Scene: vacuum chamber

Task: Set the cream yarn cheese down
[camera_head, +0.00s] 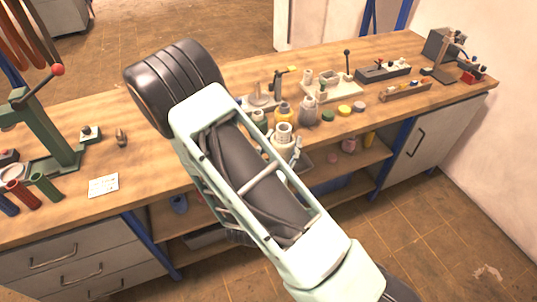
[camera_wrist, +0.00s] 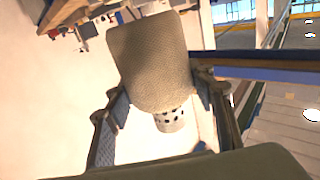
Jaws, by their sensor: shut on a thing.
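The cream yarn cheese (camera_wrist: 150,62) fills the middle of the wrist view, a beige, woven-looking package with a pale perforated tube end (camera_wrist: 170,120) sticking out of it. My gripper (camera_wrist: 162,108) is shut on it, with one finger on each side. In the head view my arm crosses the workbench (camera_head: 235,205) and hides most of the gripper and the cheese. Whether the cheese touches any surface cannot be told.
On the bench, small yellow and green pots (camera_head: 344,110), a pale fixture plate (camera_head: 330,84) and a dark block (camera_head: 383,72) stand right of my arm. A green lever press (camera_head: 48,130) and a white card (camera_head: 103,185) are at left. Bare wood lies between card and arm.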

